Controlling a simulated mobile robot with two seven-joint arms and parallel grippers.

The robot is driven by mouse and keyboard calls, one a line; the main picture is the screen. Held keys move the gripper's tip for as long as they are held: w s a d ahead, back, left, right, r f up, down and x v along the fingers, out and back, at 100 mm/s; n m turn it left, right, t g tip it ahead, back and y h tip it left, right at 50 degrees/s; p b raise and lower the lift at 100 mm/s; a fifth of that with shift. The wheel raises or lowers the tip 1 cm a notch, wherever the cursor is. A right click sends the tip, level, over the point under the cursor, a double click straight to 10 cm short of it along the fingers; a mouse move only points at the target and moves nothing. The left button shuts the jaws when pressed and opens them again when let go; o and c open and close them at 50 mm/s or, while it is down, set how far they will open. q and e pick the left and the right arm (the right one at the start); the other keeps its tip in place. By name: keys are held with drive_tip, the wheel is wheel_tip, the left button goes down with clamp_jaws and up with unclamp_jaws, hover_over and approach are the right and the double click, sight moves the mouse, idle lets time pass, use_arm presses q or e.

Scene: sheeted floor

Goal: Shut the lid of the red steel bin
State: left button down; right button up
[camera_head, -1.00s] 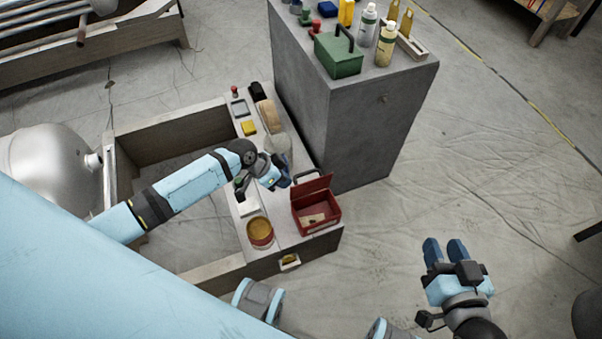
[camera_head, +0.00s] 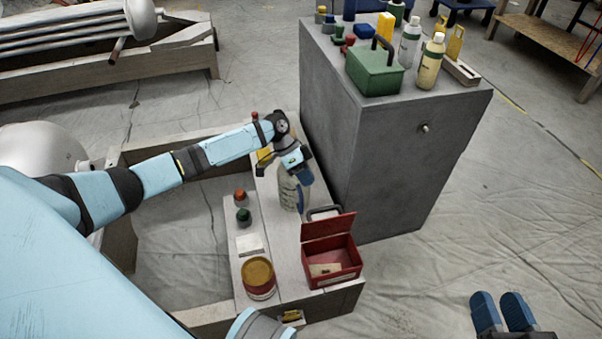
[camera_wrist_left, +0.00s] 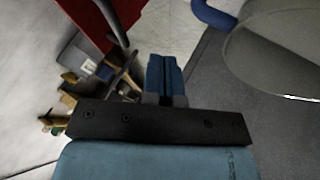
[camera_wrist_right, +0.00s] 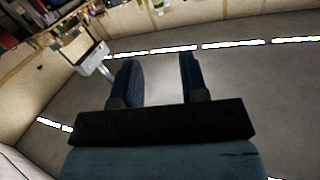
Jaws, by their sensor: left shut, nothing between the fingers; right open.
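The red steel bin (camera_head: 332,270) stands on the near end of a pale bench. Its red lid (camera_head: 328,226) is raised, standing up at the bin's far side, and the inside shows with a pale item in it. My left gripper (camera_head: 303,178) is shut and empty, beyond the raised lid and apart from it, over the bench. In the left wrist view the shut fingers (camera_wrist_left: 167,75) point ahead, and a red panel (camera_wrist_left: 92,22) shows at upper left, probably the lid. My right gripper (camera_head: 503,310) is open and empty over the floor, well right of the bin.
A tall grey cabinet (camera_head: 385,160) stands close behind the bin, with a green toolbox (camera_head: 375,70) and bottles on top. An open tin (camera_head: 258,278) is left of the bin. A greyish bottle (camera_head: 288,195) stands near my left gripper. Floor at right is clear.

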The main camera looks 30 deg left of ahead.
use_arm(q)
drive_tip(key=s+d+f+b, duration=0.2)
drive_tip(key=d+f, duration=0.1)
drive_tip(key=d, duration=0.2)
drive_tip(key=shift+s+d+b, duration=0.25)
drive_tip(key=shift+s+b, duration=0.05)
drive_tip(key=shift+s, duration=0.05)
use_arm(e)
drive_tip(key=shift+w+d+r+n+t+y, duration=0.1)
drive_tip(key=shift+w+d+n+t+y, duration=0.3)
drive_tip(key=shift+w+n, duration=0.55)
use_arm(q)
drive_tip(key=shift+r, duration=0.1)
use_arm(e)
drive_tip(key=shift+s+d+r+n, duration=0.1)
drive_tip(key=shift+d+n, duration=0.05)
drive_tip(key=shift+n, duration=0.1)
